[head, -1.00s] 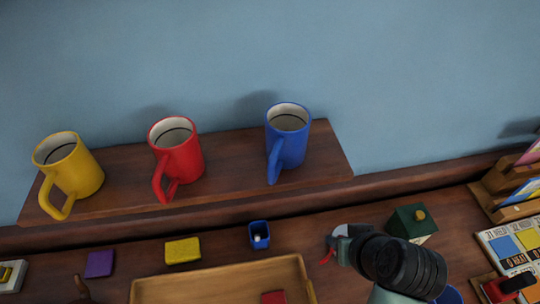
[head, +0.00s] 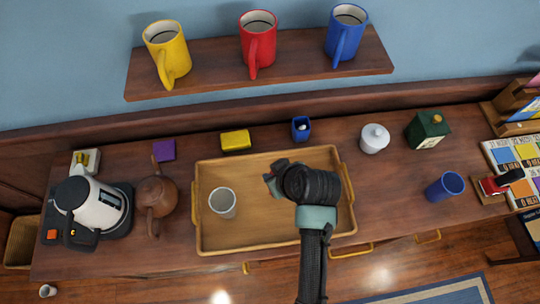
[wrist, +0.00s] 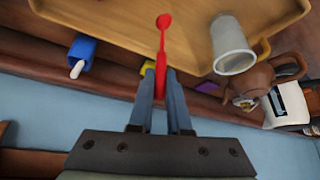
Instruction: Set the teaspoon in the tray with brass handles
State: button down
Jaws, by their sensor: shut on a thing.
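The wooden tray with brass handles (head: 205,240) lies on the counter in the middle of the head view. A pale cup (head: 222,203) stands in its left part and also shows in the wrist view (wrist: 232,45). My gripper (head: 270,177) is over the tray's right half, toward the back. In the wrist view my gripper (wrist: 160,85) is shut on the red teaspoon (wrist: 162,50), whose bowl end points away from the fingers over the tray.
Behind the tray are a yellow block (head: 235,140) and a small blue holder (head: 301,128). A white lidded pot (head: 375,138) and blue cup (head: 445,187) stand right. A brown teapot (head: 155,195) and kettle (head: 95,210) stand left. A mug shelf (head: 210,73) overhangs behind.

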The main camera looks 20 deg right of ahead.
jog(key=shift+f, duration=2.3)
jog(key=shift+a+f, duration=0.1)
jog(key=shift+f, duration=0.05)
jog(key=c, duration=0.9)
grip_release()
jog(key=shift+o, duration=0.2)
jog(key=shift+r+p, duration=0.3)
jog(key=v, duration=1.2)
jog(key=shift+b, duration=0.45)
jog(key=shift+w, duration=0.1)
